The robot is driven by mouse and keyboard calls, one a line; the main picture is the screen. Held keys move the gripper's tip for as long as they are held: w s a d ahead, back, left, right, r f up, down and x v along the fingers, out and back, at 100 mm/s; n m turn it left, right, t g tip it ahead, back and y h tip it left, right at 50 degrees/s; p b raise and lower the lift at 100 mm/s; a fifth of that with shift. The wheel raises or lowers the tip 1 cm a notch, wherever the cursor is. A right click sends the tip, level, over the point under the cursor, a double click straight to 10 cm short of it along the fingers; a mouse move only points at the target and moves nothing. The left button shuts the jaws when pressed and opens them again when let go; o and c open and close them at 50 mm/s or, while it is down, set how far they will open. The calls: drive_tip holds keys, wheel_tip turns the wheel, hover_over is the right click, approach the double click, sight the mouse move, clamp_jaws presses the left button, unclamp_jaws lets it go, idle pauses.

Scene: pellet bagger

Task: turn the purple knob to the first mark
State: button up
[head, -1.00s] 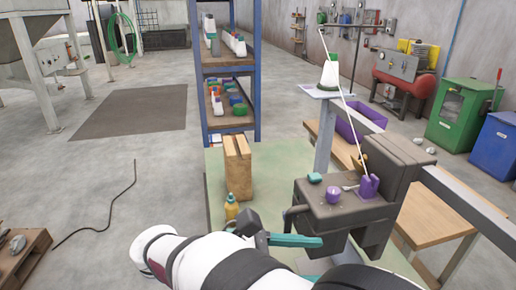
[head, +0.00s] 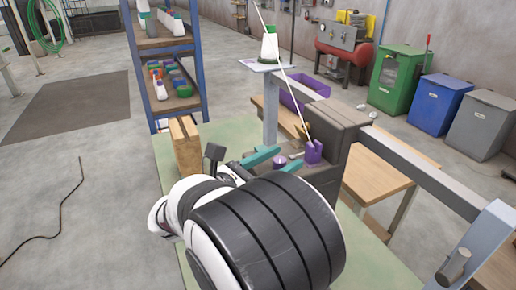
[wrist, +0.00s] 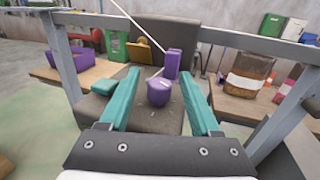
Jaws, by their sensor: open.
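The purple knob (wrist: 159,93) sits on top of the dark grey machine (wrist: 140,117); it also shows in the head view (head: 280,161). My gripper (wrist: 160,72) has two teal fingers, spread apart and empty. In the wrist view the knob appears between the fingers, with gaps on both sides. I cannot tell how far below the fingers it is. In the head view my gripper (head: 290,157) is over the machine top, around the knob. The marks cannot be made out.
A purple upright block (wrist: 172,63) stands behind the knob, with a thin pale rod slanting up from it (head: 284,75). A teal piece (wrist: 102,88) lies left of the fingers. A grey rail (head: 400,155) runs past the machine. A wooden table (head: 385,175) stands beyond.

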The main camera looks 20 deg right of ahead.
drive_tip(key=shift+d, duration=0.15)
clamp_jaws()
drive_tip(key=shift+t, duration=0.3)
drive_tip(key=n+t+y, duration=0.1)
drive_tip(key=n+t, duration=0.1)
drive_tip(key=n+t+y, duration=0.2)
drive_tip(key=t, duration=0.1)
drive_tip(key=shift+t, duration=0.3)
drive_tip(key=shift+n+t+y, duration=1.5)
drive_tip(key=shift+n+t, duration=0.1)
drive_tip(key=shift+y, duration=0.3)
